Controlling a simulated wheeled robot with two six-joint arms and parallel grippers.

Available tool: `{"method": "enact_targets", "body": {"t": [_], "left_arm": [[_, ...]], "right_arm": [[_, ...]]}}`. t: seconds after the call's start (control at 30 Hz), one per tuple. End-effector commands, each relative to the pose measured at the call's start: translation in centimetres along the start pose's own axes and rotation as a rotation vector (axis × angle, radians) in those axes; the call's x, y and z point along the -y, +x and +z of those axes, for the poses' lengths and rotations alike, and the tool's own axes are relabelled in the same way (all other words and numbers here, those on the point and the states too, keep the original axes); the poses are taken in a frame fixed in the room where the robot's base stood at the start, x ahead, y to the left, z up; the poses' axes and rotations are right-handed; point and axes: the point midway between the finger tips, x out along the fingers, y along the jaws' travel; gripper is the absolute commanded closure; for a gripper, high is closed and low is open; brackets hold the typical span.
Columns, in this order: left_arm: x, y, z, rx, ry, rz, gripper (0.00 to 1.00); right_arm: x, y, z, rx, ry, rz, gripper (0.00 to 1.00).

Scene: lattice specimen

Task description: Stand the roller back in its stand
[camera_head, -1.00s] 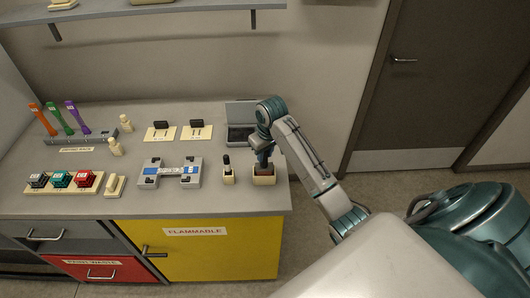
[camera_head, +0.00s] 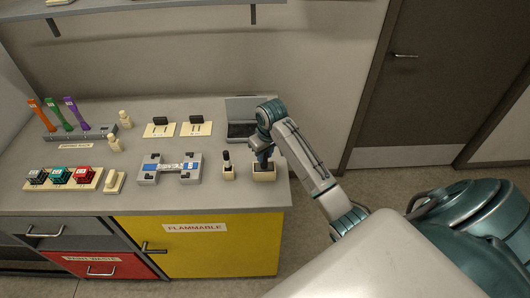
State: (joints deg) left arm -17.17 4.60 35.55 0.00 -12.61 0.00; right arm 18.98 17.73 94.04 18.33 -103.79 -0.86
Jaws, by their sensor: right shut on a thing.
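My right gripper (camera_head: 263,163) points down over a small cream box-like stand (camera_head: 265,176) near the right front corner of the bench. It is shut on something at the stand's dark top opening. I take this to be the roller, but it is mostly hidden by the fingers and too small to make out. I cannot tell how deep it sits in the stand or whether it is fully upright. My left gripper is out of view.
A cream block with a black-topped piece (camera_head: 228,168) stands close left of the stand. A grey open case (camera_head: 241,130) is behind. A grey fixture with blue parts (camera_head: 170,169), a block row (camera_head: 62,179) and a rack (camera_head: 82,136) lie left. The bench's right edge is near.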

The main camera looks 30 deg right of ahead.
Motion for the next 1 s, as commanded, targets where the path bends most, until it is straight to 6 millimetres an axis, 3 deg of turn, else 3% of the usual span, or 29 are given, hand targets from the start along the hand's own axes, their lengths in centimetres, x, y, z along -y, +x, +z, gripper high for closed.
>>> {"method": "enact_targets", "body": {"t": [0.27,0.3,0.4,0.6,0.73,1.0], "left_arm": [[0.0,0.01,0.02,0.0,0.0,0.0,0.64],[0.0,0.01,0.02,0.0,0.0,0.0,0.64],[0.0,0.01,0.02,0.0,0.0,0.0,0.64],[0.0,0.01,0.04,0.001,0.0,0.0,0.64],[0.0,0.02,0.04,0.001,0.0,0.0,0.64],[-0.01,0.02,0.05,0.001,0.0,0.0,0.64]], "right_arm": [[0.01,0.02,-0.01,0.0,0.0,0.0,0.97],[0.01,0.02,-0.01,0.0,0.0,0.0,0.71],[0.0,0.02,-0.01,0.0,0.0,0.0,0.52],[0.0,0.03,0.0,0.0,0.0,0.0,0.52],[0.0,0.05,0.02,0.0,0.0,0.0,0.3],[0.0,0.05,0.02,0.0,0.0,0.0,0.3]]}}
